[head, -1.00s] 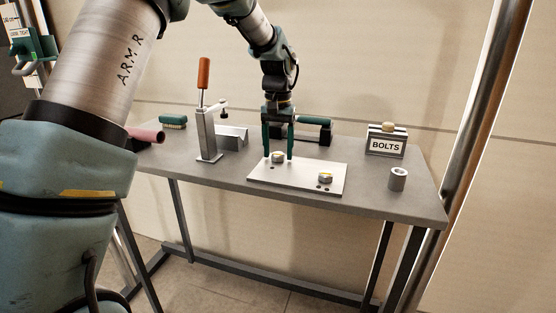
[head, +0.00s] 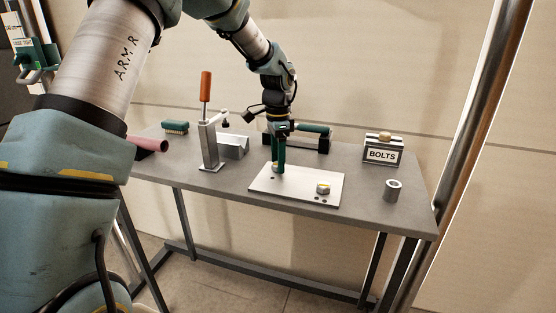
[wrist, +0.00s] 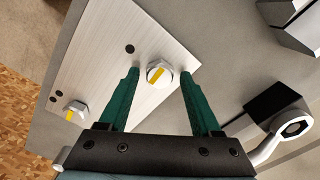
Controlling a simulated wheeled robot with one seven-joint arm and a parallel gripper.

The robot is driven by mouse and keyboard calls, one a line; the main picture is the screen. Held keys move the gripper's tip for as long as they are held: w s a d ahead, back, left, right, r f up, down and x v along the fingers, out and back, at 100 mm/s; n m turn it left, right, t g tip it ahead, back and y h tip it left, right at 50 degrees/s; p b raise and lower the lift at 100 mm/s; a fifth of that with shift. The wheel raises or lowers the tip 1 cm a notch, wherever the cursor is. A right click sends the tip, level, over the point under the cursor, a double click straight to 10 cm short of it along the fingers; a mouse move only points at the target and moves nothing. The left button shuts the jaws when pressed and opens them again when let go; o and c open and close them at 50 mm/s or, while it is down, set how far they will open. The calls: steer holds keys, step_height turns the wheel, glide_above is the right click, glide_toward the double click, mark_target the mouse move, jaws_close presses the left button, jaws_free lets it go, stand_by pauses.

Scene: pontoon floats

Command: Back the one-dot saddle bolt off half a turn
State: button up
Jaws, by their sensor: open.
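A pale plate (head: 300,190) lies on the table with two hex-head bolts, each marked with a yellow stripe. The left bolt (head: 275,166) is the one-dot bolt; in the wrist view (wrist: 160,73) a single dark dot sits beside it. The right bolt (head: 323,188) has two dots beside it and shows at lower left in the wrist view (wrist: 75,111). My gripper (head: 278,170) points down over the one-dot bolt. In the wrist view its green fingers (wrist: 158,75) are open, one each side of that bolt, with gaps showing. Finger height against the head is unclear.
A clamp with an orange handle (head: 206,88) stands left of the plate. A dark block with a green handle (head: 314,129) sits behind. A BOLTS box (head: 383,155) and a grey sleeve (head: 392,190) are at right. Bare table lies between plate and sleeve.

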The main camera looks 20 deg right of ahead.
steer(key=m+p, duration=0.2)
steer(key=m, duration=0.1)
steer(key=shift+r, duration=0.25)
steer(key=m+p, duration=0.3)
steer(key=m, duration=0.2)
steer(key=shift+p, duration=0.35)
steer(key=shift+f+m, duration=0.1)
steer(key=shift+m, duration=0.7)
steer(key=shift+f+m, duration=0.2)
steer(key=shift+m, duration=1.1)
